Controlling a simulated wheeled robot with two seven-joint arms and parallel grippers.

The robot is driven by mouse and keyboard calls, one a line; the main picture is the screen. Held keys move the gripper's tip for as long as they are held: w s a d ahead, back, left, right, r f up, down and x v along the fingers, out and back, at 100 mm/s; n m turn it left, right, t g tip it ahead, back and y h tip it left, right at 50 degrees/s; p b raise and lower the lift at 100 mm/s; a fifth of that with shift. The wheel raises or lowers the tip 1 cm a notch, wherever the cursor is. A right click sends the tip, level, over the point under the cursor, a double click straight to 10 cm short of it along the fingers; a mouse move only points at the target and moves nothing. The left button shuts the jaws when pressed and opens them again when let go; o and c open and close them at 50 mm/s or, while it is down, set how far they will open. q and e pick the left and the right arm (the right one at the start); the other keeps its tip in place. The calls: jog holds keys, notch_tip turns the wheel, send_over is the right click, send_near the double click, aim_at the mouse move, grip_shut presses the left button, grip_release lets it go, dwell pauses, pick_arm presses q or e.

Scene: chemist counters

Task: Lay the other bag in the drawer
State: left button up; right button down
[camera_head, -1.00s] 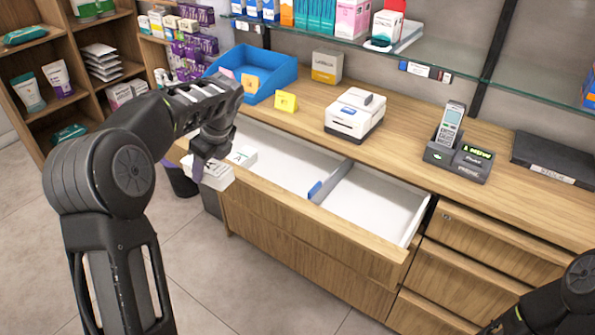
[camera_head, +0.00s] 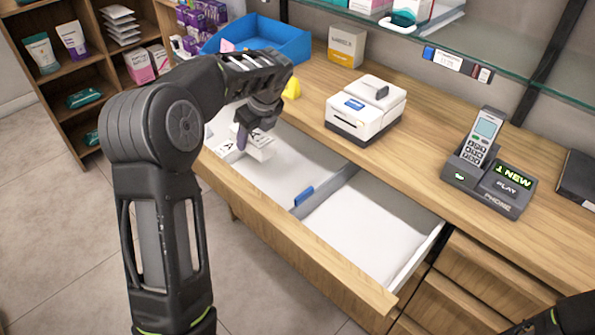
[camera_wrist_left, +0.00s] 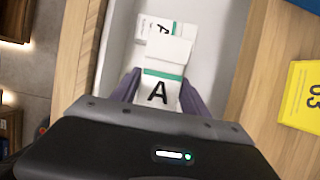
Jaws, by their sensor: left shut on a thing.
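My left gripper (camera_head: 250,138) is shut on a white paper bag (camera_head: 263,150) with a green stripe and a black A. In the left wrist view, the fingers (camera_wrist_left: 160,92) grip this bag (camera_wrist_left: 163,75) on both sides. It is over the left compartment of the open drawer (camera_head: 372,218); I cannot tell whether it touches the floor. Another white bag (camera_wrist_left: 153,28) marked A lies in that compartment, partly covered by the held one. A grey divider (camera_head: 330,188) with a blue tab splits the drawer. The right compartment is empty. My right gripper is out of view.
On the counter stand a blue bin (camera_head: 262,38), a yellow sign (camera_head: 292,88), a white printer (camera_head: 366,108), a yellow-and-white box (camera_head: 346,46) and a phone in its dock (camera_head: 484,135). A glass shelf (camera_head: 460,40) hangs above. The left arm crosses over the drawer's left end.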

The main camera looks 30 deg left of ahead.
aim_at(263, 142)
pick_arm(q)
jog(key=shift+f, duration=2.45)
jog(key=shift+f+b, duration=0.4)
jog(key=shift+f, duration=2.1)
jog(key=shift+f, duration=0.15)
jog(key=o, duration=1.5)
jog(key=p+v, duration=0.1)
jog(key=v, duration=1.1)
jog(key=shift+s, duration=0.1)
